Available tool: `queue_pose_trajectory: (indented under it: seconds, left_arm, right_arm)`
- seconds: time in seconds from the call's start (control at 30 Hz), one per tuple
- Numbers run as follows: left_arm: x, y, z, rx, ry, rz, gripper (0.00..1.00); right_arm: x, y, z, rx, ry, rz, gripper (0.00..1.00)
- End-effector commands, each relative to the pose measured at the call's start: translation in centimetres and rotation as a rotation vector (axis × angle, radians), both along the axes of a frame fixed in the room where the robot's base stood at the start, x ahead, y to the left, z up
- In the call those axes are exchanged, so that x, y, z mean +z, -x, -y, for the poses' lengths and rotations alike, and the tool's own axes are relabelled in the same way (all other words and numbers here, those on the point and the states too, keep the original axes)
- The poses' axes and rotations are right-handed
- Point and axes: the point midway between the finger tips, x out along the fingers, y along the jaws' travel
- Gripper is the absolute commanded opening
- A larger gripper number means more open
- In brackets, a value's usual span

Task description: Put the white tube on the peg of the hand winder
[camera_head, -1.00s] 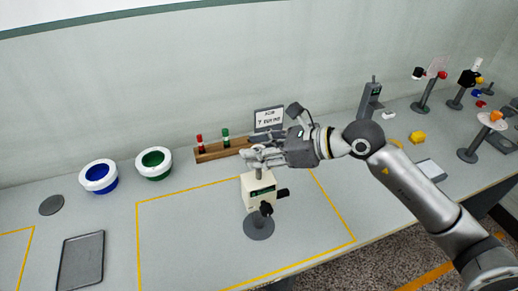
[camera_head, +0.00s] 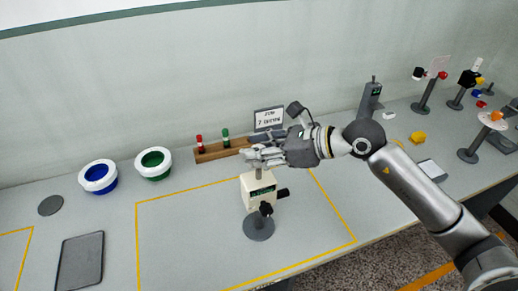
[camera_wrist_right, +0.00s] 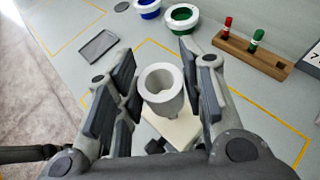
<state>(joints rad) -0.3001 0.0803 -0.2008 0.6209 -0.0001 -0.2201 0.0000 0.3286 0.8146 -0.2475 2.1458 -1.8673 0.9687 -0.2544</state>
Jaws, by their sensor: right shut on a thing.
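The white tube (camera_wrist_right: 160,82) stands between the fingers of my right gripper (camera_wrist_right: 158,88) in the right wrist view, its open top facing the camera. The gripper (camera_head: 256,155) is shut on it. In the head view the gripper is directly above the cream hand winder (camera_head: 260,190), and the fingers mostly hide the tube. A short grey upright piece (camera_head: 258,173) shows between the fingers and the winder's top. I cannot tell whether the tube is around the peg or just over it. The winder's body (camera_wrist_right: 178,130) shows below the tube in the wrist view. My left gripper is out of view.
A blue bowl (camera_head: 98,178) and a green bowl (camera_head: 154,164) stand left. A grey tray (camera_head: 81,262) lies front left. The yellow-outlined area (camera_head: 180,240) left of the winder is clear.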

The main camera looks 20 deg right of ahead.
Motion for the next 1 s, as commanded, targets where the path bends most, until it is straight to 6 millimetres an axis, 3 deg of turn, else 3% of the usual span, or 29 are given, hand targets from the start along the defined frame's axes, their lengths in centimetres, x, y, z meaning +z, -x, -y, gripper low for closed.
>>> queue_pose_trajectory:
  seconds: [1.0]
  left_arm:
    - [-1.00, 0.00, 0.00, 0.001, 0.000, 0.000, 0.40]
  right_arm:
    - [-0.04, -0.01, 0.01, 0.000, 0.001, 0.001, 0.25]
